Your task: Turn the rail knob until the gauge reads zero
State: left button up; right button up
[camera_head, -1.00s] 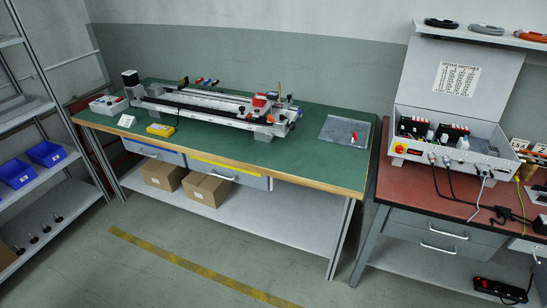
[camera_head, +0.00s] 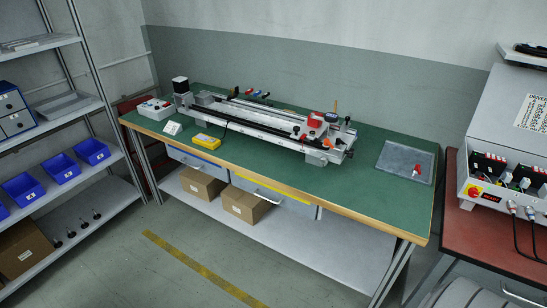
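The rail assembly (camera_head: 257,122) lies lengthwise on the green workbench (camera_head: 380,200). A carriage with a red block (camera_head: 315,119) sits at its right end, with a small orange part (camera_head: 326,143) on the front side. A dark knob-like part (camera_head: 347,121) stands at the far right end; I cannot tell which part is the rail knob. A yellow handheld box (camera_head: 207,141) lies in front of the rail and may be the gauge; its reading is too small to tell. Neither gripper is in view.
A grey control box (camera_head: 154,110) and a small white card (camera_head: 172,128) are at the bench's left. A grey mat (camera_head: 405,163) lies at its right. A red-topped table (camera_head: 460,225) with an electrical cabinet stands right. Shelving is left. The floor in front is clear.

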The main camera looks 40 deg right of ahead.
aim_at(323, 162)
jog(key=z, duration=0.05)
jog(key=i, duration=1.1)
jog(key=z, duration=0.9)
